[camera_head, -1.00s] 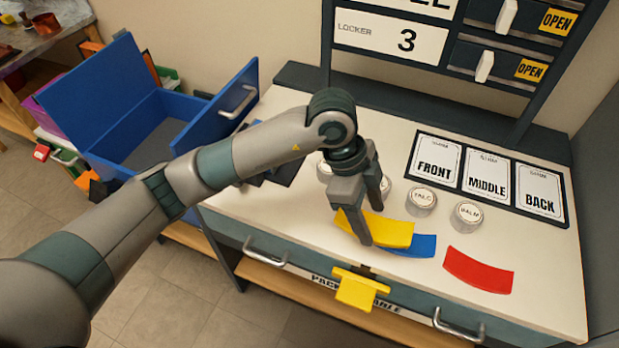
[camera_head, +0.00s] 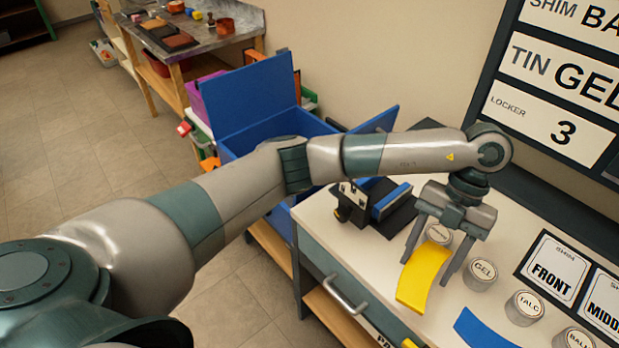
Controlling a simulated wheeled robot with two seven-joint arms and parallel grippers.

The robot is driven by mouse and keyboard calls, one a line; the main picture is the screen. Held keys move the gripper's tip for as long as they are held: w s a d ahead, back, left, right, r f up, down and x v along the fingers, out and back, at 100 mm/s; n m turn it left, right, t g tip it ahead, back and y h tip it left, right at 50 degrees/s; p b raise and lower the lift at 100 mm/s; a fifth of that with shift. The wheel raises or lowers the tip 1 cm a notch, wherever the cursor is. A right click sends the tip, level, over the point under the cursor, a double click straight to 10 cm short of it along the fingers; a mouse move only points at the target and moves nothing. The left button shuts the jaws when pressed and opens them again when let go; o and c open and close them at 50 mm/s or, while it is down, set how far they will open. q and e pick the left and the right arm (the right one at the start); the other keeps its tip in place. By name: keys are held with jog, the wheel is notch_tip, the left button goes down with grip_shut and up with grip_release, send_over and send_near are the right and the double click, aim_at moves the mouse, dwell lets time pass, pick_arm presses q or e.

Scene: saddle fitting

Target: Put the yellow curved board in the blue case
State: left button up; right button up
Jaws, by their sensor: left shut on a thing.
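The yellow curved board (camera_head: 423,279) is held between the fingers of my left gripper (camera_head: 426,272), which is shut on it over the white tabletop. The blue case (camera_head: 253,98) stands beyond the table's left side with its lid raised. My left arm passes in front of its lower part, so most of its inside is hidden. The gripper and board are to the right of the case. My right gripper is not in view.
A blue curved board (camera_head: 481,330) lies on the table (camera_head: 335,228). Tins, including the GEL tin (camera_head: 482,276), stand close right of the gripper. A dark device with a blue bar (camera_head: 390,203) sits behind it. The locker rack (camera_head: 545,80) rises at the right.

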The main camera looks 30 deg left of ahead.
pick_arm(q)
jog(key=w+a+r+m+t, duration=0.2)
jog(key=a+m, duration=0.4)
jog(key=m, duration=0.5)
jog(key=w+a+r+m+t, duration=0.1)
jog(key=a+r+m+t, duration=0.1)
jog(key=a+m+t, duration=0.2)
jog(key=w+a+r+m+t, duration=0.2)
jog(key=a+m, duration=0.8)
jog(key=m, duration=1)
jog(key=shift+w+r+t, duration=0.3)
jog(key=shift+r+t, duration=0.1)
jog(key=shift+t, duration=0.1)
